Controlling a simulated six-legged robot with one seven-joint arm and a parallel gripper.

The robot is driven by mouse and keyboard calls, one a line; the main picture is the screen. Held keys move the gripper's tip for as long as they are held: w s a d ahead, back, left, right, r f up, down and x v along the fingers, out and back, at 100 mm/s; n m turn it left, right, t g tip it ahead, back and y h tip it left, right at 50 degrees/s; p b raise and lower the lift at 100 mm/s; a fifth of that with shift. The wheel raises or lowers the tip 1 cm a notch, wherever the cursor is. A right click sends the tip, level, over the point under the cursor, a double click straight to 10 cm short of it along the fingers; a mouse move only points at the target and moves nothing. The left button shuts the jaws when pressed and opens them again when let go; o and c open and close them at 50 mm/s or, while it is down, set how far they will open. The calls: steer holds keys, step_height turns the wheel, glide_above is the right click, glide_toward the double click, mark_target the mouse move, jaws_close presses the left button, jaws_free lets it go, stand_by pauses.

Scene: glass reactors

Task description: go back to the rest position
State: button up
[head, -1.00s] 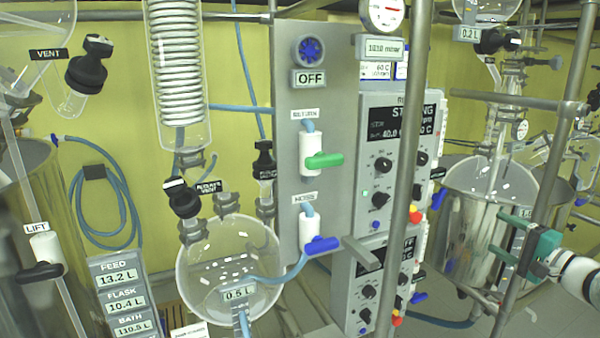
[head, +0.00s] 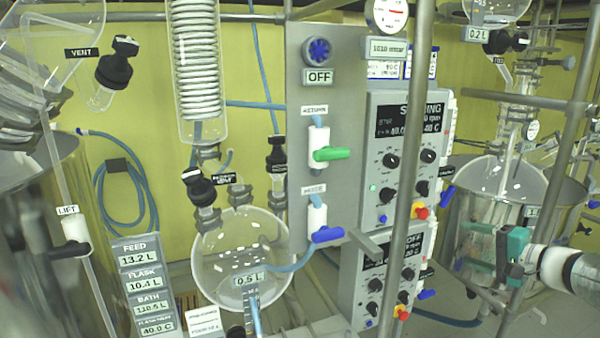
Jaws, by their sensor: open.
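A grey panel (head: 340,90) carries a green-handled valve (head: 328,153) and a blue-handled valve (head: 325,234). A round glass flask (head: 225,262) hangs left of it. Stacked control boxes (head: 385,185) and an upright metal pole (head: 408,180) stand left of my gripper.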

steer(key=s+a+f+n+g+h, duration=0.1)
steer(key=s+a+f+n+g, duration=0.2)
steer(key=a, duration=0.7)
steer(key=s+a+n+g, duration=0.2)
steer(key=s+a+g, duration=0.3)
steer(key=a, duration=0.5)
steer(key=s+a+f+n+h, duration=0.2)
steer(key=s+n+h, duration=0.1)
steer(key=s, duration=0.5)
steer(key=s+a+f+n+h, duration=0.2)
steer(key=s+n+h, duration=0.1)
steer(key=s, duration=0.5)
steer(key=shift+a+h, duration=0.3)
steer(key=shift+a, duration=0.1)
